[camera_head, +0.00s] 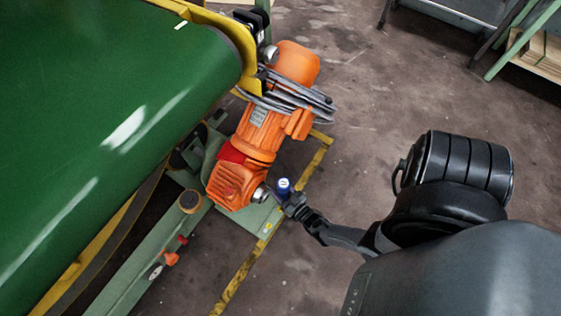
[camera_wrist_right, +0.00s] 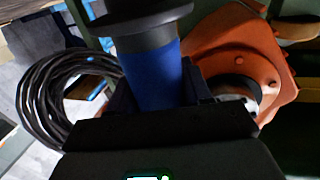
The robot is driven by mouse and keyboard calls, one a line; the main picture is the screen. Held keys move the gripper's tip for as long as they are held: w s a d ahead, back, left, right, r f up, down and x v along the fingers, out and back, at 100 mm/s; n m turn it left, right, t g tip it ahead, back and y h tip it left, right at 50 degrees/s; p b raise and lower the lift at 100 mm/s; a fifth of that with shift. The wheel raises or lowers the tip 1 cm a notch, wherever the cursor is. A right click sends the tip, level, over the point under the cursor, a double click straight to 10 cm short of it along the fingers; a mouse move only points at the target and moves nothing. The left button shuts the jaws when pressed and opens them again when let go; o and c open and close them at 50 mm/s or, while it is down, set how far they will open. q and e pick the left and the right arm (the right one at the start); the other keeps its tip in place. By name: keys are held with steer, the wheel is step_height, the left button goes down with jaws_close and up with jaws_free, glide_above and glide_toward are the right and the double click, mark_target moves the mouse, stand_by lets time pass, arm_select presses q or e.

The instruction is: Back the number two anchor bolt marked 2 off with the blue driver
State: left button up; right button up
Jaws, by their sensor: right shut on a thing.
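The blue driver (camera_head: 284,187) stands in my right gripper (camera_head: 290,200), beside the lower end of the orange motor. In the right wrist view the driver (camera_wrist_right: 152,72) is a blue cylinder with a wide dark top, held between the dark fingers of my right gripper (camera_wrist_right: 155,98). The driver's lower end is hidden by the gripper. The anchor bolt marked 2 cannot be made out in either view, and no number is readable. My left gripper is not in view.
The orange motor (camera_head: 262,130) sits on a green frame (camera_head: 255,216) beside a green conveyor belt (camera_head: 110,100). Grey cables (camera_head: 290,98) loop around the motor. A yellow floor line (camera_head: 240,272) runs near the frame. Bare floor (camera_head: 375,120) lies to the right.

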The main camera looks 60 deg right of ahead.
mark_target(280, 186)
steer(key=shift+w+f, duration=0.1)
steer(key=shift+f, duration=0.15)
stand_by(0.8)
steer(key=shift+f, duration=0.65)
stand_by(0.6)
stand_by(0.5)
stand_by(0.7)
steer(key=shift+r+p, duration=2.45)
steer(key=shift+r, duration=0.2)
